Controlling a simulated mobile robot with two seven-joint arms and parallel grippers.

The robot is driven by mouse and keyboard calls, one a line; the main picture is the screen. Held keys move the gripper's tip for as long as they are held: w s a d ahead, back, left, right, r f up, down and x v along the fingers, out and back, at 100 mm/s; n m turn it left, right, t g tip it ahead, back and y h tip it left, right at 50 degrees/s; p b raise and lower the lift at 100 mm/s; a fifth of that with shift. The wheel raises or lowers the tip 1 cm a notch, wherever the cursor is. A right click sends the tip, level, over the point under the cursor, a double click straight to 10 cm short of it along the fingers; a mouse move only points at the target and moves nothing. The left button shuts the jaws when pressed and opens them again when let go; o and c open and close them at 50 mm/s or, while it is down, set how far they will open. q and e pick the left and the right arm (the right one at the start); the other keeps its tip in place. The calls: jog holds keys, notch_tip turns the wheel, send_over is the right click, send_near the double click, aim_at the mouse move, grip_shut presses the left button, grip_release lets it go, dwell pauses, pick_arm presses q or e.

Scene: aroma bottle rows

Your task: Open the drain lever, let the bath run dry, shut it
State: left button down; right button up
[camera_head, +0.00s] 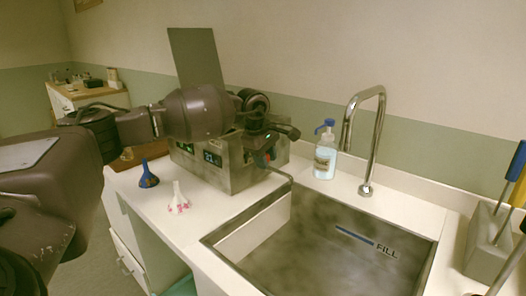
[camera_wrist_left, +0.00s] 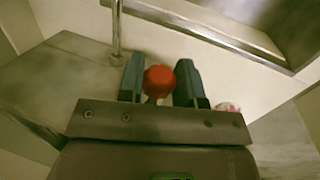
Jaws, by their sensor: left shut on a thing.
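The bath (camera_head: 225,172) is a metal box with small green displays on its front, standing on the counter left of the sink. A grey panel (camera_head: 195,58) stands upright behind it. The bath's inside is hidden by my arm, so I cannot see its water level. My left gripper (camera_head: 266,152) is at the bath's sink-side end, shut on the red knob of the drain lever (camera_wrist_left: 159,78). In the left wrist view the knob sits between the two fingers. A thin drain pipe (camera_head: 284,177) runs from the bath toward the sink. My right gripper is not in view.
The sink (camera_head: 330,250) has a FILL mark and no clear water stream. A faucet (camera_head: 377,125) and soap bottle (camera_head: 325,157) stand behind it. A tool holder (camera_head: 485,245) is at right.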

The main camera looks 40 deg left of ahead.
pick_arm(q)
jog(key=shift+d+f+y, duration=0.25)
jog(key=shift+f+y, duration=0.4)
jog(key=shift+y, duration=0.25)
jog(key=shift+a+f+m+t+y+p, duration=0.25)
jog(key=shift+f+y, duration=0.8)
jog(key=shift+y, duration=0.35)
jog(key=shift+a+f+m+t+y+p, duration=0.15)
jog(key=shift+a+f+m+y, duration=0.1)
jog(key=shift+f+y, duration=1)
jog(key=shift+a+y, duration=0.1)
jog(key=shift+y, duration=0.45)
jog(key=shift+f, duration=0.1)
jog(key=c, duration=0.8)
grip_release()
